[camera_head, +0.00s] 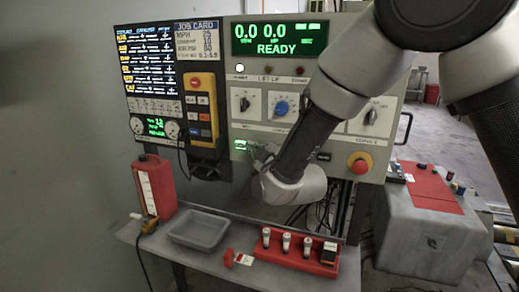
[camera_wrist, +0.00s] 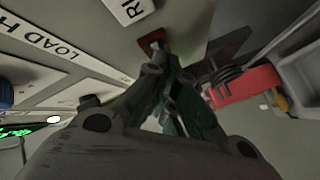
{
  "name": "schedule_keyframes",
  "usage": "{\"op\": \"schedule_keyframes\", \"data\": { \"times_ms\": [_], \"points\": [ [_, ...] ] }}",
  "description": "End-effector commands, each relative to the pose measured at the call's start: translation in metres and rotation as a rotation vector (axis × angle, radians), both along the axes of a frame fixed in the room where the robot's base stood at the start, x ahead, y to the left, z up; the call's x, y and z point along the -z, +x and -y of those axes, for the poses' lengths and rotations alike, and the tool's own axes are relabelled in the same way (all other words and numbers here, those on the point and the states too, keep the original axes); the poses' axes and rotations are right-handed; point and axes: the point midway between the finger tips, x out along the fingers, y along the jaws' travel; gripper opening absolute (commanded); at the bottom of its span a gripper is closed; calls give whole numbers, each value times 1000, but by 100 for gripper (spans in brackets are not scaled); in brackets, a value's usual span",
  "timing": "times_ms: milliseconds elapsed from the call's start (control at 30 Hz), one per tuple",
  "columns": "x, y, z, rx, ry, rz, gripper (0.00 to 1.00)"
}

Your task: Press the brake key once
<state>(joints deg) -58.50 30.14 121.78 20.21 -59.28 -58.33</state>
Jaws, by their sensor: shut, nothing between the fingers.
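The grey control panel (camera_head: 285,149) faces me, with a lit green key (camera_head: 240,145) on its lower row and a dark key (camera_head: 323,156) farther right. My gripper (camera_head: 256,149) is shut and empty at this lower row, just right of the green key. In the wrist view my gripper (camera_wrist: 158,58) points at the panel, its tips close to a small red key (camera_wrist: 151,38). Contact cannot be told. No key is legibly marked brake; my arm hides part of the row.
A display (camera_head: 279,39) reads "0.0 0.0 READY". Knobs, including a blue one (camera_head: 281,107), sit above the row. A red emergency button (camera_head: 360,162) is at right. Below are a grey tray (camera_head: 199,231), a red rack (camera_head: 294,262) and a red canister (camera_head: 155,184).

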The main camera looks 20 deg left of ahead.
Motion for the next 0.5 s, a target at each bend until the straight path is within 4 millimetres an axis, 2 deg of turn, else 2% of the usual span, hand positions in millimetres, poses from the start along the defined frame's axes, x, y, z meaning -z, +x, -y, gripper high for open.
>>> {"op": "schedule_keyframes", "data": {
  "times_ms": [233,500],
  "points": [
    [-1,-12,-1,-2,1,1,0],
    [0,-12,-1,-1,0,0,0]
  ]
}}
